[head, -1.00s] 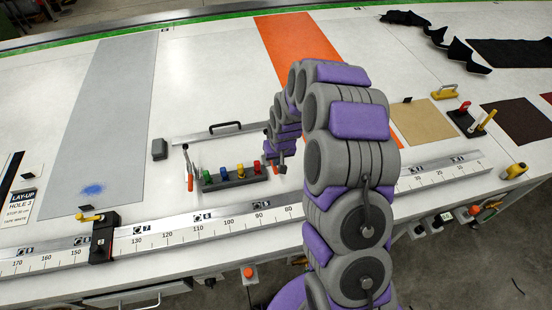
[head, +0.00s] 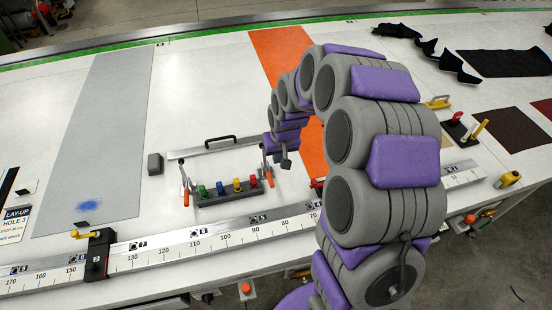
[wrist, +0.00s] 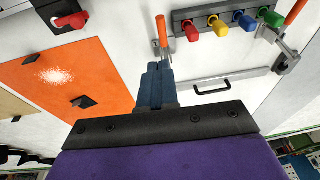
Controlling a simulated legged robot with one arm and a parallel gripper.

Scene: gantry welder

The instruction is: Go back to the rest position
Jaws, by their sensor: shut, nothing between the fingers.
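My gripper (head: 285,162) hangs at the end of my purple and grey arm, which arches up and over the table in the head view. It is above the white table (head: 204,115), just right of the rack of coloured knobs. In the wrist view, my gripper (wrist: 157,82) shows as two blue-grey fingers close together, with nothing held. The fingertips point toward the table close to an orange-handled clamp (wrist: 162,30). In the head view my arm hides part of the table and the ruler rail.
A knob rack (head: 232,197) and a bar with a black handle (head: 218,141) lie left of my gripper. A ruler rail (head: 190,238) with a black stop (head: 99,256) runs along the front edge. An orange sheet (head: 285,55) lies behind. Open table lies left of it.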

